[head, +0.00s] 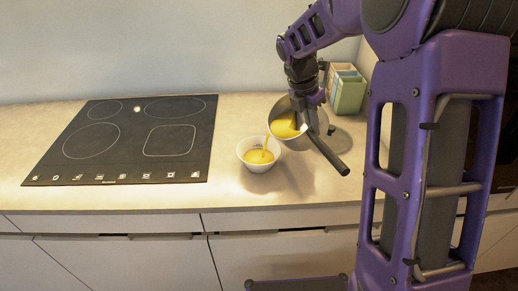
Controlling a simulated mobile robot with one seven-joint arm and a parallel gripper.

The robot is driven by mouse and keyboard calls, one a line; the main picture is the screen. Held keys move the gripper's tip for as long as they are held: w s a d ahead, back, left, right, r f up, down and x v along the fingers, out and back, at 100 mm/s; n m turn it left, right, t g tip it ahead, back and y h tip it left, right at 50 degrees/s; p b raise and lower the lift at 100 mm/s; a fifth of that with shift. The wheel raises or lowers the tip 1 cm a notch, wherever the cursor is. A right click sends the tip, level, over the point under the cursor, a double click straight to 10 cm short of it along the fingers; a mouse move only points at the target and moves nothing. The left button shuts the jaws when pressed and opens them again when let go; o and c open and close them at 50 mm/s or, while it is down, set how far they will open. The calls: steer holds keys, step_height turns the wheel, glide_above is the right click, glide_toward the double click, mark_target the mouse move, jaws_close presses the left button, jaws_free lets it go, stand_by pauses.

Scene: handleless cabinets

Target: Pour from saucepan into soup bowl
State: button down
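The saucepan (312,119) is silver with a dark handle and is tilted to the left above the counter. Yellow liquid (284,126) shows inside it, and a thin yellow stream runs from its lip down to the soup bowl. The soup bowl (252,165) is white, stands upright on the counter below and left of the saucepan, and has yellow liquid in it. My gripper (312,98) is at the saucepan's upper side, and the pan is held up in the air by it. The fingertips and their exact hold are partly hidden.
A black cooktop (190,108) lies to the left on the pale counter (232,120). Green and wooden containers (350,92) stand at the back right, near a grey round thing (343,137). The counter between cooktop and bowl is clear. White cabinet fronts (120,262) are below.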

mark_target(322, 138)
steer(key=shift+a+r+h, duration=0.2)
steer(key=shift+r+h, duration=0.1)
stand_by(1.2)
steer(key=d+f+y, duration=0.1)
steer(key=d+y, duration=0.1)
steer(key=w+d+f+g+y, duration=0.1)
steer(key=d+f, duration=0.1)
steer(key=shift+w+y, duration=0.2)
steer(key=shift+y, duration=0.2)
steer(key=shift+f, duration=0.15)
steer(key=shift+w+d+r+g+y, duration=0.25)
steer(key=shift+d+y, duration=0.35)
steer(key=shift+y, duration=0.1)
steer(key=shift+w+d+r+g+y, duration=0.2)
steer(key=shift+d+r+y, duration=0.1)
steer(key=shift+d+y, duration=0.35)
steer(key=shift+w+d+r+g+y, duration=0.25)
steer(key=shift+d+y, duration=0.25)
steer(key=shift+y, duration=0.25)
steer(key=shift+s, duration=0.1)
